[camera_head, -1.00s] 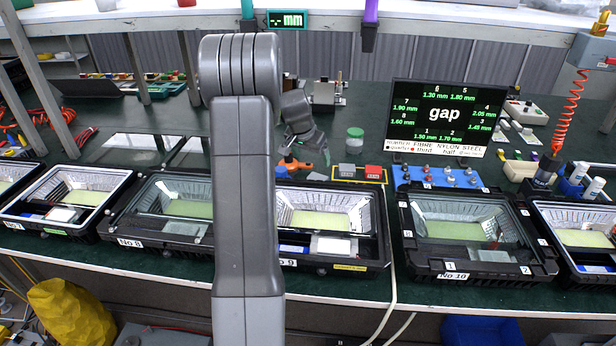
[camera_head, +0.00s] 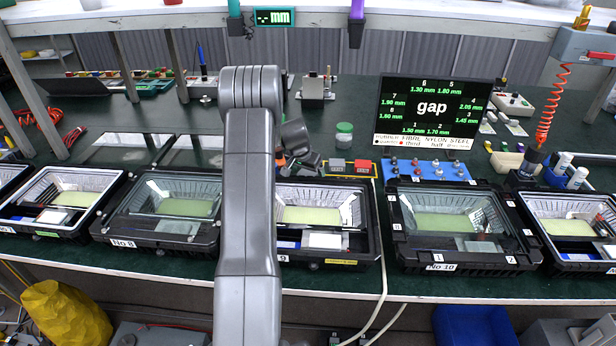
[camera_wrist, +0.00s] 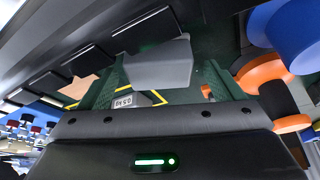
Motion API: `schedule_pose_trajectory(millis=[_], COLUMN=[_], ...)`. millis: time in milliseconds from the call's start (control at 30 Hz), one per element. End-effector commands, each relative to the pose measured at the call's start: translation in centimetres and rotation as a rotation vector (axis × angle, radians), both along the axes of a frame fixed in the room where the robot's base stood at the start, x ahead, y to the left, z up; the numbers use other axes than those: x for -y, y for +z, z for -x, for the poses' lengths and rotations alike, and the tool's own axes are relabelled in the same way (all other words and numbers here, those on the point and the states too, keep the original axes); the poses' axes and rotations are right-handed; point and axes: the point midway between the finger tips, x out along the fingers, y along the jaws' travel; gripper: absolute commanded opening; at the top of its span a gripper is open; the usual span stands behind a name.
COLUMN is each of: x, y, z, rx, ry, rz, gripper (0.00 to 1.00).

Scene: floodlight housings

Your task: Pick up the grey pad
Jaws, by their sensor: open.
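The grey pad (camera_head: 338,164) is a small grey block on the green bench, beside a red block, in the head view. In the wrist view the grey pad (camera_wrist: 158,70) shows large, between the two green fingers of my gripper (camera_wrist: 163,76). The fingers are apart, one on each side of the pad, and I cannot tell whether either touches it. In the head view my gripper (camera_head: 308,163) is low over the bench, just left of the pad, with its fingertips mostly hidden.
The red block (camera_head: 363,167) stands close to the pad's right. Floodlight housings, among them No 10 (camera_head: 455,258), line the bench front. A jar (camera_head: 344,134) and the gap screen (camera_head: 432,112) stand behind. In the wrist view an orange and black object (camera_wrist: 262,75) lies near the right finger.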

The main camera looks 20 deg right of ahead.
Motion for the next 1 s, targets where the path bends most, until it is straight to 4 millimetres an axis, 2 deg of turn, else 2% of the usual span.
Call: schedule_pose_trajectory(millis=[100,367,600,633,700,867,1000], x=[0.3,0.3,0.3,0.3,0.3,0.3,0.3], y=[-0.8,-1.0,-1.0,-1.0,-1.0,-0.9,0.3], z=[-0.2,-0.3,-0.3,-0.3,-0.3,-0.3,-0.4], rx=[-0.001,0.0,0.0,0.0,0.0,0.001,0.004], ry=[0.0,0.0,0.0,0.0,0.0,0.0,-0.001], rz=[-0.001,0.0,0.0,0.0,0.0,0.001,0.002], gripper=[0.87,0.87,0.42,0.38,0.34,0.34,0.34])
